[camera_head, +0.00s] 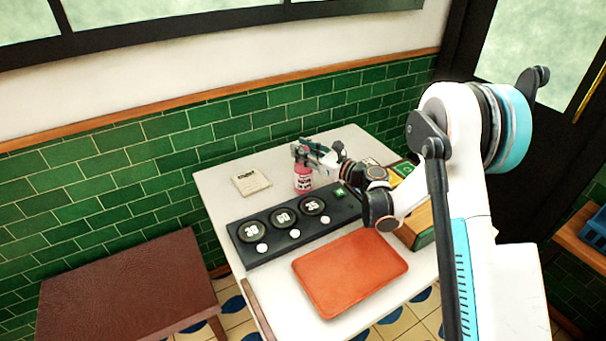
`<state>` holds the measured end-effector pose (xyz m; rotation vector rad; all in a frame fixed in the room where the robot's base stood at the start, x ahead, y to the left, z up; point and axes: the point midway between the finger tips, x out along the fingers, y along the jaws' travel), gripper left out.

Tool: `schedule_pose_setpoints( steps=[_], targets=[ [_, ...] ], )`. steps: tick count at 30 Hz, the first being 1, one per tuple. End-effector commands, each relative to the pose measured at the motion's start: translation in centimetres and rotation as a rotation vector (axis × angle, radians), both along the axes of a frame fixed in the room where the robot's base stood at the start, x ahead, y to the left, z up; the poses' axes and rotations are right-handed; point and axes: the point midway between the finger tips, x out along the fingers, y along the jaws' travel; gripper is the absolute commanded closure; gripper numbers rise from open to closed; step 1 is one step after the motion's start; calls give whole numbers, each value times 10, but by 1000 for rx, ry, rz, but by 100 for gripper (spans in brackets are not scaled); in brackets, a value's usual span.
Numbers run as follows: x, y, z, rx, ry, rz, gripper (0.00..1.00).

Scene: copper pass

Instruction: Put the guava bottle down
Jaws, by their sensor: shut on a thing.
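The guava bottle (303,180) is a small pink bottle with a pale label, upright over the far part of the white table (219,184). My gripper (303,153) is shut on its upper end, reaching in from the right. The gripper hides the bottle's top. The bottle's lower end is behind or close to the back edge of the black panel, and I cannot tell whether its base touches the table.
A black panel (262,225) with several round dials lies in front of the bottle. A paper pad (251,180) lies to the left, an orange tray (350,271) in front. A wooden box (413,228) stands at right. Bare table shows around the pad.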

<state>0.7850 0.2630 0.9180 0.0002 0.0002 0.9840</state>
Motion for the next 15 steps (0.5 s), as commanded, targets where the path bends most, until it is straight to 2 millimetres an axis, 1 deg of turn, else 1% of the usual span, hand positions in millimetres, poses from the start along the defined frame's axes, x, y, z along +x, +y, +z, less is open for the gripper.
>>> schedule_pose_setpoints(
  steps=[11, 15],
  targets=[
    [0, 0, 0, 0, 0, 0, 100],
    [0, 0, 5, 0, 0, 0, 100]
  ],
)
